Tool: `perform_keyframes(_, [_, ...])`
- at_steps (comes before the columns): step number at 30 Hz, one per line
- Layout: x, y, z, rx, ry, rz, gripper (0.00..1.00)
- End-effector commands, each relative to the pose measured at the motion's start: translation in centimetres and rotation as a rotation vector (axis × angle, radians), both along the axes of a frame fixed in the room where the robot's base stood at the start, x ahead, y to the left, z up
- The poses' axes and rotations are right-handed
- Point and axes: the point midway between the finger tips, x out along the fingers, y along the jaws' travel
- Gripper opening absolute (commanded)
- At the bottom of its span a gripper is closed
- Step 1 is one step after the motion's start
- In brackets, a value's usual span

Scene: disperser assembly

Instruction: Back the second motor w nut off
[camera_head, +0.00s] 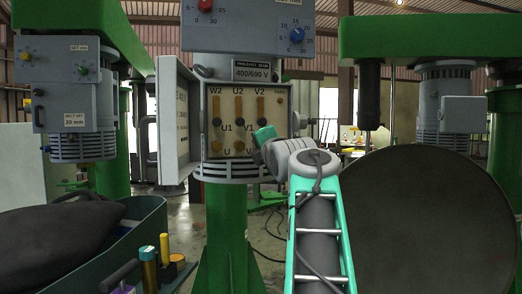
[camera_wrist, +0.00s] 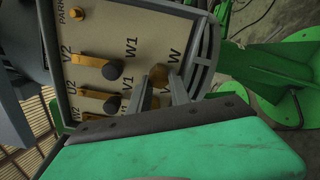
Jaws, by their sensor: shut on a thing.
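The motor's open terminal box (camera_head: 240,108) faces me in the middle of the head view; its panel (camera_wrist: 115,40) fills the upper part of the wrist view. The brass-coloured w nut (camera_wrist: 158,73) sits by the W label, at the panel's lower right corner in the head view, where my arm hides it. My gripper (camera_wrist: 160,84) has its two grey fingers on either side of this nut, shut on it. The V nut (camera_wrist: 148,101) is partly hidden behind a finger. Dark knobs with brass link bars stand at W1 (camera_wrist: 113,69) and V1 (camera_wrist: 112,105).
The box's open door (camera_head: 174,122) stands out on the left. A grey ribbed motor rim (camera_wrist: 207,55) lies beside the W terminal. A blue-green bin (camera_head: 135,235) with a dark bag is at lower left. A large dark disc (camera_head: 425,220) fills the right.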

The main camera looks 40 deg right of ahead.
Motion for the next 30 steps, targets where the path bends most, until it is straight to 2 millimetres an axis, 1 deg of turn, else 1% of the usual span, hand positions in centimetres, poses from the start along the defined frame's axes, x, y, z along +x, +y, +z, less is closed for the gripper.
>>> perform_keyframes(9, [0.02, -0.01, 0.01, -0.001, 0.0, 0.0, 0.0])
perform_keyframes(10, [0.01, 0.0, 0.01, -0.001, 0.0, 0.0, 0.24])
perform_keyframes(18, [0.01, 0.0, 0.01, 0.0, 0.0, 0.0, 0.45])
perform_keyframes(27, [0.02, -0.03, -0.07, 0.001, 0.001, 0.0, 0.45])
perform_keyframes(30, [0.03, -0.02, 0.11, 0.028, -0.012, 0.0, 0.45])
